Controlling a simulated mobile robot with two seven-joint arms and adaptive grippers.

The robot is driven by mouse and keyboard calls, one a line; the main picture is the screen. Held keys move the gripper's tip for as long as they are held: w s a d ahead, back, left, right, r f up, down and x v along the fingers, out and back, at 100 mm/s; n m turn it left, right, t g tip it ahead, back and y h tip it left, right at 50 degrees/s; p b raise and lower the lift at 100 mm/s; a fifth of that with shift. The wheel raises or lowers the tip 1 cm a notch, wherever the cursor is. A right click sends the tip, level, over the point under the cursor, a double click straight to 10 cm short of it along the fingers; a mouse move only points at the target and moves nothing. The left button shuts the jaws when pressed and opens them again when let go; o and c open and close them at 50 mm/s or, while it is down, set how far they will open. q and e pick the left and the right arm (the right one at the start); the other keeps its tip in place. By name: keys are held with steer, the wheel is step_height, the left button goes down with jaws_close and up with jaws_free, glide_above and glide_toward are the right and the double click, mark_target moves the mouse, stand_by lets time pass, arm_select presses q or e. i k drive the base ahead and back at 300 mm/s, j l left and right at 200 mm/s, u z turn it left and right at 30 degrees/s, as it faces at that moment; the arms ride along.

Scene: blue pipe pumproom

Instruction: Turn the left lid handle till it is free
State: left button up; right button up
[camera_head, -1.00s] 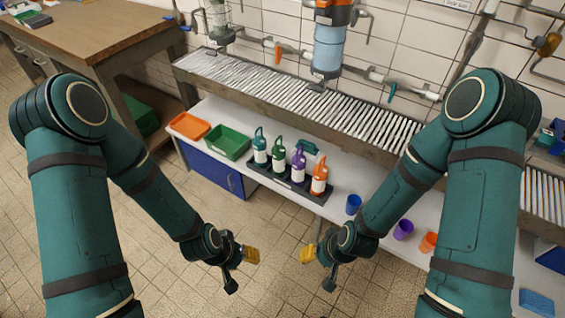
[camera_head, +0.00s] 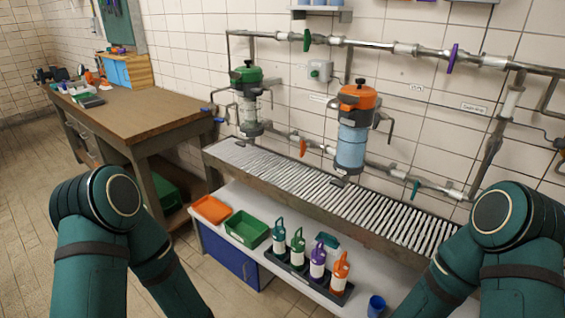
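Two filter housings hang from the pipes on the tiled wall. The left one has a green lid (camera_head: 246,73) and a clear body (camera_head: 250,108). The right one has an orange lid (camera_head: 357,97) and a blue-filled body (camera_head: 351,146). Grey bent handles show at the lids' sides, one at the green lid's left (camera_head: 221,92) and one at the orange lid's right (camera_head: 386,126). Which of them the task means I cannot tell. Both my grippers are below the view; only my upper arms show, well short of the housings.
A slatted drain channel (camera_head: 300,188) runs below the housings. In front, a white bench holds an orange tray (camera_head: 212,209), a green tray (camera_head: 246,229), several bottles in a black rack (camera_head: 283,262) and a blue cup (camera_head: 376,305). A wooden workbench (camera_head: 130,108) stands left.

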mark_target(235, 75)
steer(key=i+j+z, duration=0.1)
steer(key=z, duration=0.25)
steer(key=i+j+z, duration=0.1)
steer(key=j+z, duration=0.45)
steer(key=z, duration=0.15)
steer(key=i+j+z, duration=0.15)
steer(key=j, duration=0.35)
steer(key=j+z, duration=0.1)
steer(key=j, duration=0.35)
